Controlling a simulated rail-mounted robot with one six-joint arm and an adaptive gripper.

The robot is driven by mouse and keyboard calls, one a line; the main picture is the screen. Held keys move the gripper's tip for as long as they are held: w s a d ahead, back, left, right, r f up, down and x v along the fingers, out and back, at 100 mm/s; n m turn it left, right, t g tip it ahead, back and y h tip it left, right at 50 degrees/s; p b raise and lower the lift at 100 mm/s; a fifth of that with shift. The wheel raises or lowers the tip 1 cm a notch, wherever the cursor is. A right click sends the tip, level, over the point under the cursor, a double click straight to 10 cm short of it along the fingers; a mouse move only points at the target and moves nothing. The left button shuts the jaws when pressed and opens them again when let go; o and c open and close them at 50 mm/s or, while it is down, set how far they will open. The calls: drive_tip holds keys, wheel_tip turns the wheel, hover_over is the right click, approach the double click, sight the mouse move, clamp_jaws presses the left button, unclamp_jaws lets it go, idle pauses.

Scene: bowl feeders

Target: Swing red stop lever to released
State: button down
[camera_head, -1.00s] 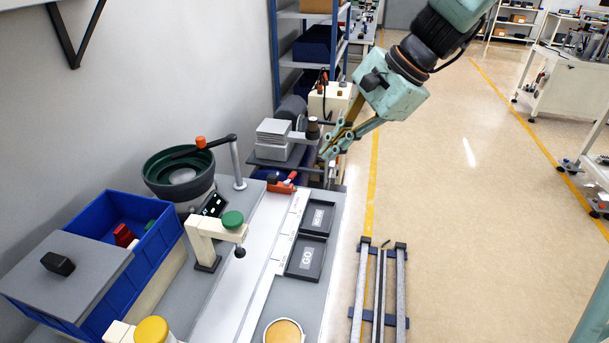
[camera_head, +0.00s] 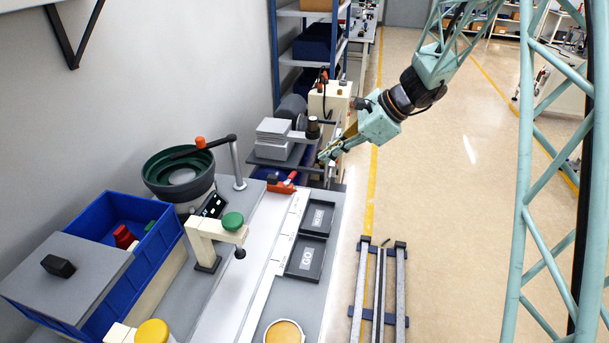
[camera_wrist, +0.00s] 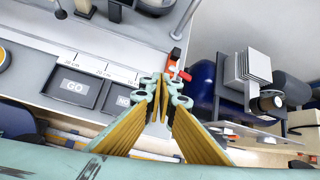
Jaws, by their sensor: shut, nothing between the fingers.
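The red stop lever (camera_head: 283,184) stands at the far end of the light grey track (camera_head: 236,284) on the bench. Its raised handle leans to the right in the head view. In the wrist view the lever (camera_wrist: 178,64) shows just beyond my fingertips, slightly right of them. My gripper (camera_head: 325,156) is shut and empty, to the right of and beyond the lever, apart from it in the head view. In the wrist view the tips of my gripper (camera_wrist: 162,90) lie close to the lever; I cannot tell whether they touch.
The GO tray (camera_head: 305,259) and NO GO tray (camera_head: 318,219) lie beside the track. A green bowl feeder (camera_head: 180,175) and blue bin (camera_head: 140,235) stand left. A machine with stacked grey plates (camera_head: 273,130) is just behind the lever.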

sight(290, 178)
drive_tip(key=w+d+f+m+t, duration=0.1)
drive_tip(key=w+f+m, duration=0.3)
drive_tip(key=w+f, duration=0.4)
wheel_tip(290, 178, down, 2)
drive_tip(key=shift+d+f, duration=0.25)
drive_tip(key=shift+d, duration=0.3)
drive_tip(key=shift+w+a+f+y, duration=0.15)
drive_tip(key=shift+y, duration=0.15)
drive_tip(key=b+x, duration=0.1)
drive_tip(key=x, duration=0.8)
drive_tip(key=shift+f, duration=0.15)
drive_tip(key=a, duration=0.1)
drive_tip(key=w+a, duration=0.1)
drive_tip(key=shift+a+f+b, duration=0.1)
drive_tip(key=shift+a+b, duration=0.2)
drive_tip(key=shift+b, duration=0.05)
drive_tip(key=shift+w+a, duration=0.3)
drive_tip(key=shift+a, duration=0.4)
drive_tip(key=shift+a, duration=0.1)
